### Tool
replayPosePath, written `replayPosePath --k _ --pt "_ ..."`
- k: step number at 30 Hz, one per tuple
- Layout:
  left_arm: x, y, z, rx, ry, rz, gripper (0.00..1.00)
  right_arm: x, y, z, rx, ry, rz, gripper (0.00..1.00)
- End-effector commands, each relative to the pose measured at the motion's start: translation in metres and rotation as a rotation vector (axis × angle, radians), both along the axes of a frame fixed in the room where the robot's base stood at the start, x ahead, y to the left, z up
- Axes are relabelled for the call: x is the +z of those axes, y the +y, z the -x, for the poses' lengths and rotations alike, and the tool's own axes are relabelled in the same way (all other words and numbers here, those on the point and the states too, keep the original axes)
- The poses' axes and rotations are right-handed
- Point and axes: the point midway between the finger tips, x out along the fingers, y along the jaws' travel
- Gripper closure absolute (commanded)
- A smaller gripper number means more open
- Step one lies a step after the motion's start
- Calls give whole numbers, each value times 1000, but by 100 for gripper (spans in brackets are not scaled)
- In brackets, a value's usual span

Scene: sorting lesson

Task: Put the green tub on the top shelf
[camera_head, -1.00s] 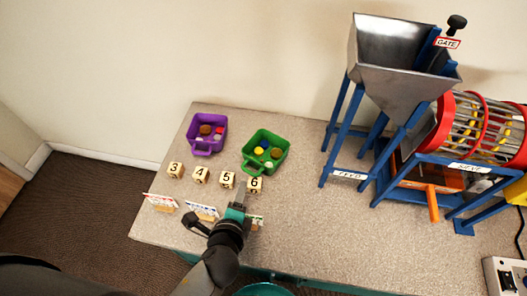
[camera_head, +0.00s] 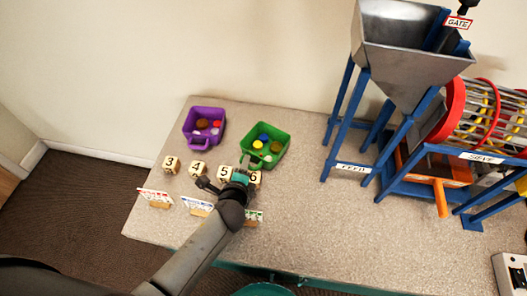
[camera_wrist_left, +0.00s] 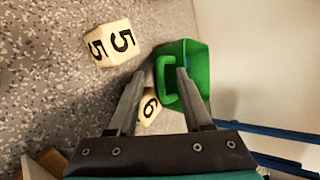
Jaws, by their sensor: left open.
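The green tub (camera_head: 283,150) stands upright on the speckled table, right of the purple tub, with small coloured pieces inside, a blue one among them. Its handle points to the front left. My left gripper (camera_head: 243,162) is open at the handle side of the tub. In the left wrist view the green tub (camera_wrist_left: 199,72) is just beyond the fingertips. Its handle shows between the two fingers of the left gripper (camera_wrist_left: 162,72); I cannot tell whether they touch it. No top shelf shows in these views. My right gripper is not in view.
Number blocks stand in a row in front of the tubs; block 6 (camera_wrist_left: 149,106) is close under the left fingers and block 5 (camera_wrist_left: 108,42) is beside them. The purple tub (camera_head: 190,136) is to the left. A blue-framed hopper machine (camera_head: 343,120) stands right. Small cards (camera_head: 155,196) stand at the front.

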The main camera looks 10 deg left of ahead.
Motion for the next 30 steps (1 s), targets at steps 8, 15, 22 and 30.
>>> replayPosePath --k 8,15,22,30 --pt "-2 0 -4 1 1 1 50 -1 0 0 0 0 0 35" --pt "-2 0 -4 1 1 1 74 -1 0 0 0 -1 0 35" --pt "-3 0 -3 1 2 1 100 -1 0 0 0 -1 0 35" --pt "-3 0 -3 1 2 1 100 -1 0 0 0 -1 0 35"
